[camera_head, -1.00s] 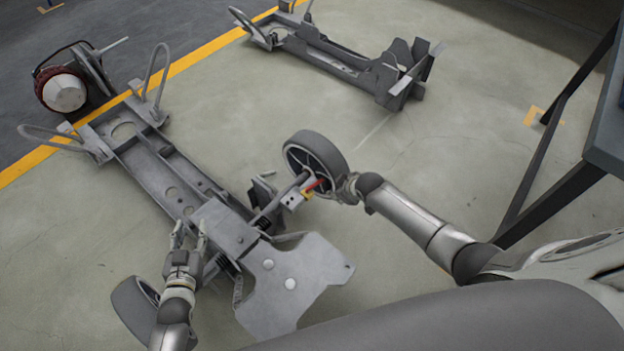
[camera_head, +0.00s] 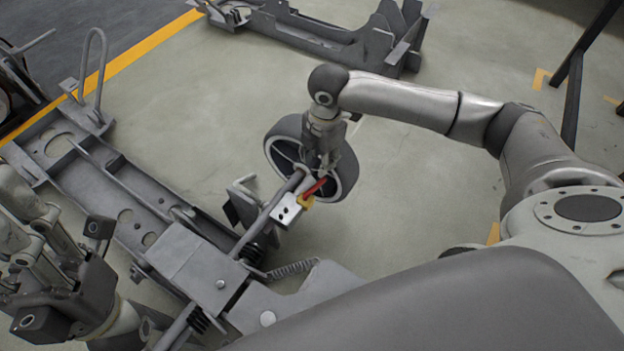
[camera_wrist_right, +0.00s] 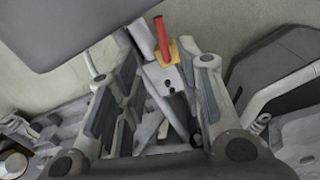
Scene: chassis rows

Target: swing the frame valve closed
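The frame valve is a red handle (camera_head: 315,187) on a yellow body (camera_head: 306,201), fixed to a grey block (camera_head: 286,211) on the chassis beside a wheel. In the right wrist view the red handle (camera_wrist_right: 161,36) stands up from the yellow part (camera_wrist_right: 165,56), seen between my fingers. My right gripper (camera_head: 324,168) points down just above the handle, in front of the wheel; it is open in the right wrist view (camera_wrist_right: 166,70). Whether a finger touches the handle cannot be told. My left gripper (camera_head: 45,235) is at the left edge, partly cut off, beside the chassis; its opening is unclear.
The grey chassis frame (camera_head: 130,205) runs diagonally from upper left to bottom centre. Its black-tyred wheel (camera_head: 345,178) stands close behind the valve. A second chassis (camera_head: 330,38) lies farther back. Bare floor (camera_head: 430,190) is free right of the wheel.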

